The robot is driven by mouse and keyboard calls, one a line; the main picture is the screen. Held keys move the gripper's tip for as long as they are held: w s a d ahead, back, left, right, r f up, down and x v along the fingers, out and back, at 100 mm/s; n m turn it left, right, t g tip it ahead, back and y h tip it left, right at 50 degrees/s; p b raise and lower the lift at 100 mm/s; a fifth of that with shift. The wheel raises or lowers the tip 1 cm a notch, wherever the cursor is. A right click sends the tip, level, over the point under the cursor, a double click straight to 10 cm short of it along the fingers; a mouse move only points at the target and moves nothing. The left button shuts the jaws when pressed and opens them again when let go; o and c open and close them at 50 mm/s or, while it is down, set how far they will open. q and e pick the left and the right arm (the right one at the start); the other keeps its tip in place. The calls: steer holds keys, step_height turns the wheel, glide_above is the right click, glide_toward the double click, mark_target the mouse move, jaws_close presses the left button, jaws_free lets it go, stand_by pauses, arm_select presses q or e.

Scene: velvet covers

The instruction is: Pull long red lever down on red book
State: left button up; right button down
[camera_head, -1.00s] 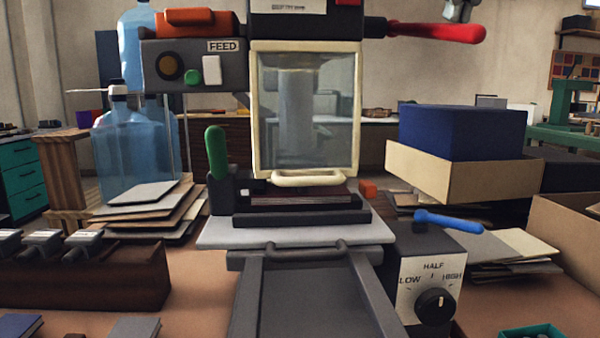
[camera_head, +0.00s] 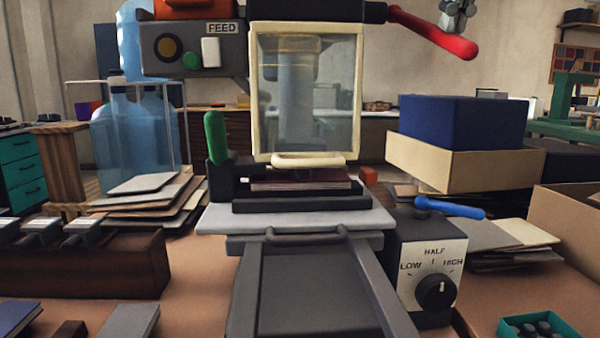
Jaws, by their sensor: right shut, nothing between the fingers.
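The long red lever (camera_head: 435,33) sticks out to the right from the top of the press and slopes downward to its thick rounded end. My right gripper (camera_head: 448,27) is at the top edge of the view, shut and empty, just above the outer part of the lever. Fingertips and lever look very close; I cannot tell whether they touch. The dark red book (camera_head: 300,184) lies flat in the press bed, below the cream-framed clear guard (camera_head: 306,158). The top of the press is cut off. My left gripper is out of view.
A green handle (camera_head: 215,137) stands left of the bed. A blue lever (camera_head: 450,208) tops the dial box (camera_head: 433,262) at right. Board stacks flank the press.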

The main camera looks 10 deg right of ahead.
steer(key=shift+f, duration=0.15)
steer(key=shift+b+x, duration=0.55)
steer(key=shift+x, duration=0.75)
steer(key=shift+f, duration=0.3)
step_height(320, 180, up, 11)
steer(key=p, duration=1.3)
step_height(320, 180, up, 15)
glide_above(450, 36)
steer(key=shift+w+d+f, duration=0.1)
steer(key=shift+w+d, duration=0.2)
steer(key=shift+d, duration=0.1)
